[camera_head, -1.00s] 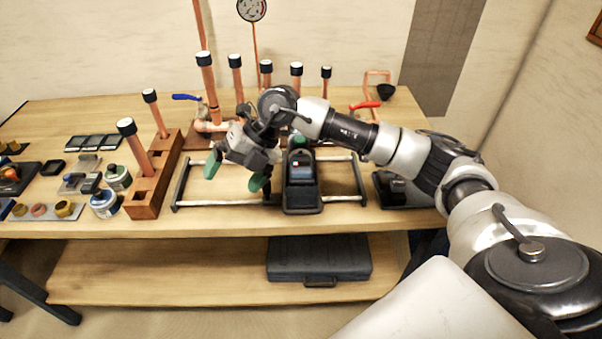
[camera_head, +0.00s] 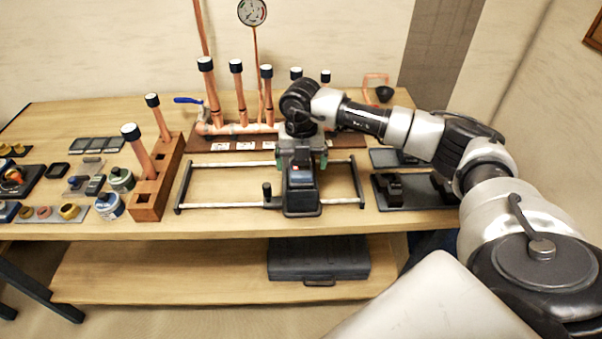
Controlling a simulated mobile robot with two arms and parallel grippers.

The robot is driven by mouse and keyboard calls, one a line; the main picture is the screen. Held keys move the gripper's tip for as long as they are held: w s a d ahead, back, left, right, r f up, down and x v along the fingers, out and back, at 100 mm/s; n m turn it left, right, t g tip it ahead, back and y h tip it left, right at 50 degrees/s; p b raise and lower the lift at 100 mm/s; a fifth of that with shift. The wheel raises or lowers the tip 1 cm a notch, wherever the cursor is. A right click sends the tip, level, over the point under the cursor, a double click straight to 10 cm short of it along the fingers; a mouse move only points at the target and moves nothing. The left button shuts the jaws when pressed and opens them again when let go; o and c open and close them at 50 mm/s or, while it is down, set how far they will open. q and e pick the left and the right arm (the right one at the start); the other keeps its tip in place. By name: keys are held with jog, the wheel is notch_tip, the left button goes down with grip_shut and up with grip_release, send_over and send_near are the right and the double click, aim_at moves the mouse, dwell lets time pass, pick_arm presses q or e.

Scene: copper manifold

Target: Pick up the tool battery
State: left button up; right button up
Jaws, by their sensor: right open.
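A dark block (camera_head: 301,176) with a small lit patch on its top, which looks like the tool battery, sits upright in a black holder (camera_head: 302,208) at the middle of the metal rail frame (camera_head: 228,205). My right gripper (camera_head: 304,163) is open just behind and above this block. Its green fingertips show on the left and right of the block's far end; I cannot tell whether they touch it. The gripper and wrist hide what lies behind. My left gripper is not in view.
A wooden block (camera_head: 147,205) with copper pipes stands left of the frame. Capped copper pipes (camera_head: 238,95) rise behind it. A dark tray (camera_head: 425,203) with black parts lies to the right. A dark case (camera_head: 318,261) lies on the lower shelf.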

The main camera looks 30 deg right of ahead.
aim_at(301, 168)
jog(key=shift+f+p, duration=0.4)
jog(key=shift+f, duration=1.25)
jog(key=shift+c, duration=0.2)
jog(key=c, duration=0.9)
jog(key=shift+r, duration=0.1)
jog(key=shift+c, duration=0.3)
